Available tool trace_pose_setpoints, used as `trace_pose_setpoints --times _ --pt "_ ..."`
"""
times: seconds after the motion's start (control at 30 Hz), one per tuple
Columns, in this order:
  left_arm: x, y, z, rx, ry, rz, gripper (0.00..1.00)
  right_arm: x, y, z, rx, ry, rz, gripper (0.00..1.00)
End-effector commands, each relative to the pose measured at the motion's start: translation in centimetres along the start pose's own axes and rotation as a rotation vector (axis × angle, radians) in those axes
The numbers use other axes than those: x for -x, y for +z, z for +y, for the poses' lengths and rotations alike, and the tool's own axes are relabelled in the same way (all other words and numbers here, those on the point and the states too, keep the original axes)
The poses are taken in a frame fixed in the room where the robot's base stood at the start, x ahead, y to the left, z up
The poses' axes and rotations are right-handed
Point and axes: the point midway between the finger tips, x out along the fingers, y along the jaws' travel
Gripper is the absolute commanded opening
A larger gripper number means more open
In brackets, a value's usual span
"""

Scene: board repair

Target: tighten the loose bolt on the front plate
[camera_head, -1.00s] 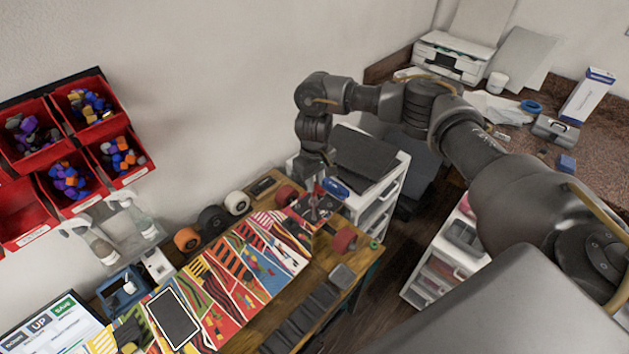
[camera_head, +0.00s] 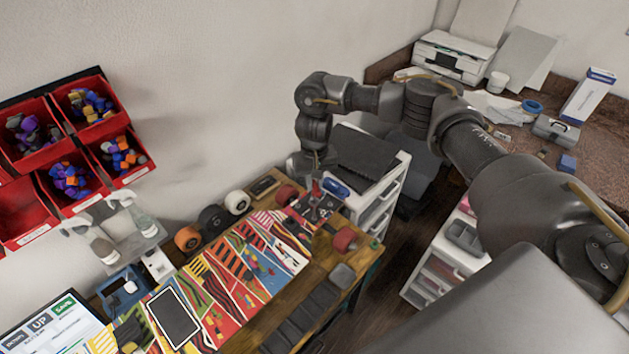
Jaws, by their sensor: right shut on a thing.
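A colourful skateboard deck (camera_head: 235,275) lies on the wooden workbench. At its far right end, the front plate lies between two red wheels (camera_head: 287,195) (camera_head: 345,240). My right gripper (camera_head: 314,207) points down over this plate, between the wheels. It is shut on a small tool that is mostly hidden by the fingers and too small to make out. The loose bolt is too small or too covered to see. My left gripper is not in view.
Orange, black and white wheels (camera_head: 237,202) line the bench's back edge. A phone-like tablet (camera_head: 173,318) lies on the left part. Red bins (camera_head: 90,105) hang on the wall. A white drawer unit (camera_head: 385,195) stands just beyond the bench's right end.

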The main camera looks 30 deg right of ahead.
Motion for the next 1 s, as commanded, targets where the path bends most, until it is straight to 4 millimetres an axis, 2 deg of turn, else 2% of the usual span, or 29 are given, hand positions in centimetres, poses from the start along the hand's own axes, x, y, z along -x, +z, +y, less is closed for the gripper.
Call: trace_pose_setpoints --times 0.07,0.3,0.4,1.0 --pt "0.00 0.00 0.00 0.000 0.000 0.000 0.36 0.00 0.00 -0.02 -0.031 0.000 0.000 0.00" --pt "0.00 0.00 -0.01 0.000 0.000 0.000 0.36 -0.04 -0.01 -0.07 -0.302 0.000 0.000 0.00" --pt "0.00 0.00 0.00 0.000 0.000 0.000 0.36 -0.05 -0.01 -0.08 -0.347 0.000 0.000 0.00" --pt "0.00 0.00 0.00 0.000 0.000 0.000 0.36 0.67 -0.08 -0.10 -0.346 -0.001 0.002 0.00"
